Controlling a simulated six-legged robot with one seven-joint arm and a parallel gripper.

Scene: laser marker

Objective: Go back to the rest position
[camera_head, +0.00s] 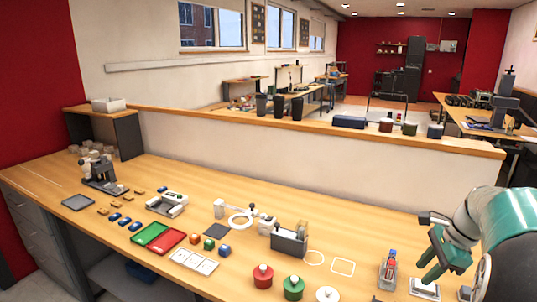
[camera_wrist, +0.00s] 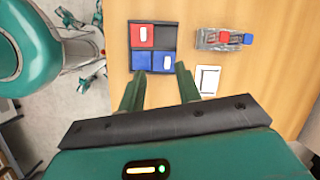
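My gripper (camera_head: 431,256) is at the lower right of the head view, above the right end of the wooden bench. In the wrist view, my gripper (camera_wrist: 160,80) has its two green fingers spread apart, with nothing held between them. Beyond the fingertips in that view lies a dark tray (camera_wrist: 165,37) with red and blue squares and white pieces on it. The arm hides part of the bench's right end in the head view.
A clear holder (camera_head: 388,270) with red and blue items stands left of my gripper; it also shows in the wrist view (camera_wrist: 205,38). Red (camera_head: 263,276) and green (camera_head: 293,288) round containers stand along the front. A low wall (camera_head: 300,147) backs the bench.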

